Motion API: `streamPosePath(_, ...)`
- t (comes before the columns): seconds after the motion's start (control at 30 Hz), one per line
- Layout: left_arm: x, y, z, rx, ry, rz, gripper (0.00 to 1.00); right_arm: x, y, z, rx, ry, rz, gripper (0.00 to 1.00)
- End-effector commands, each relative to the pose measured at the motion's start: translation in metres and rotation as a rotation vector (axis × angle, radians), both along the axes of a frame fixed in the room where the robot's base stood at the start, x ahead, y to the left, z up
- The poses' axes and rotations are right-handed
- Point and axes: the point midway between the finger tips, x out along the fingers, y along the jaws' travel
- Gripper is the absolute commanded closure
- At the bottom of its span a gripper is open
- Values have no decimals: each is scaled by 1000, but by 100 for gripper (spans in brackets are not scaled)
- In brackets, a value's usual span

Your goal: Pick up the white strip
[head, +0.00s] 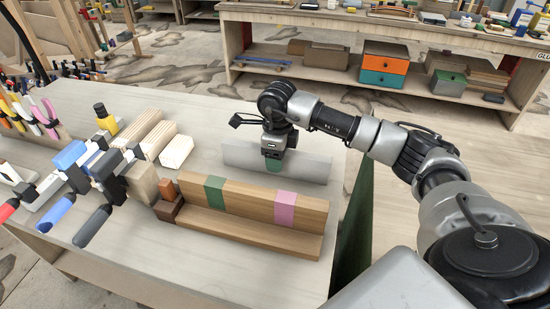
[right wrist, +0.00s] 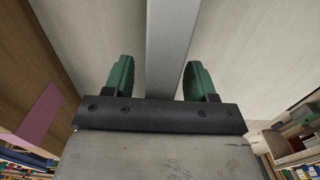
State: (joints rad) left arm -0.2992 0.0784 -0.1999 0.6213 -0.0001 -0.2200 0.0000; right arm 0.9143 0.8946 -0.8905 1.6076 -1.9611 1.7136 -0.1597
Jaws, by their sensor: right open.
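In the right wrist view the strip (right wrist: 171,45) runs between the two green fingers of my right gripper (right wrist: 158,78). The fingers are open, one on each side of the strip, with a visible gap on both sides. My left gripper is not in view.
The wooden piece (head: 250,202) with green and pink bands lies just in front of the strip. Clamps (head: 85,175) and wood blocks (head: 160,145) crowd the workbench's left side. Bare bench (head: 215,110) lies behind the strip. A shelf bench (head: 400,30) stands farther back.

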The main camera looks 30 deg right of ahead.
Motion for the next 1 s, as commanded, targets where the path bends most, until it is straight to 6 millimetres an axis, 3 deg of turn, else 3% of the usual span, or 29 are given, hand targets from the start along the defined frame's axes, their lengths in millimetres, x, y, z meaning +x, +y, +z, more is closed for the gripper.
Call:
streamPosePath(0.2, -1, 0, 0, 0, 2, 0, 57, 0, 0, -1, 0, 0, 0, 44)
streamPosePath(0.57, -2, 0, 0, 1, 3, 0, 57, 0, 0, -1, -1, -1, 0, 99)
streamPosePath(1.0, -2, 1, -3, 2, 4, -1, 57, 1, 0, 7, 0, -5, -1, 100)
